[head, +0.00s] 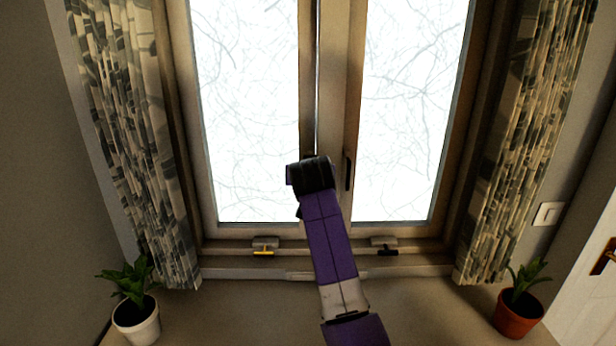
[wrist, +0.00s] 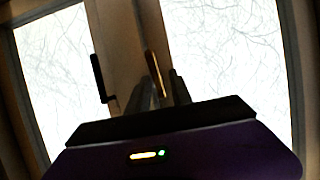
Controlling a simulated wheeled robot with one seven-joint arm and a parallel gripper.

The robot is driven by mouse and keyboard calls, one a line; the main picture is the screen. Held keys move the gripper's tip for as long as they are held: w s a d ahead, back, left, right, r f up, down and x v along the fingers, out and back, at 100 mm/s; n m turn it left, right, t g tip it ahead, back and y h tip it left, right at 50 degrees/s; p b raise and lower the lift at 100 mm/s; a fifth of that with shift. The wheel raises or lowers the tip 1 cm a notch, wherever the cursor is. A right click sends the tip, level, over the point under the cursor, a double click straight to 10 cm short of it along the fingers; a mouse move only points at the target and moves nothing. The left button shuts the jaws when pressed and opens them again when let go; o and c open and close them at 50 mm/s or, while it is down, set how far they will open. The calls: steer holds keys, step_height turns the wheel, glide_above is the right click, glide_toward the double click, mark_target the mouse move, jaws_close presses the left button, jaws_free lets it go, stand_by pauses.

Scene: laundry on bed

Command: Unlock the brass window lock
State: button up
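A small brass-yellow lever (head: 263,253) on a grey mount sits on the bottom rail of the window frame, left of centre in the head view; it looks like the brass lock. A matching black lever (head: 387,252) sits to the right. My gripper (head: 309,163) is raised well above both, in front of the middle of the window; its fingers are hidden in the head view. In the wrist view my gripper (wrist: 164,90) shows two fingers apart with a gap between them. A brownish upright handle (wrist: 152,68) shows just beyond the fingers; contact cannot be told.
A black window handle (head: 348,171) is close right of my gripper, and left in the wrist view (wrist: 98,76). Curtains (head: 135,130) hang at both sides. A white-potted plant (head: 136,320) and a red-potted plant (head: 518,314) stand below. Space before the lower frame is mostly clear.

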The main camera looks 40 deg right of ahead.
steer(key=shift+d+f, duration=0.1)
steer(key=shift+f, duration=0.1)
steer(key=shift+s, duration=0.1)
steer(key=shift+s, duration=0.15)
steer(key=b+v, duration=0.2)
steer(key=v, duration=0.5)
steer(key=shift+a+r, duration=0.2)
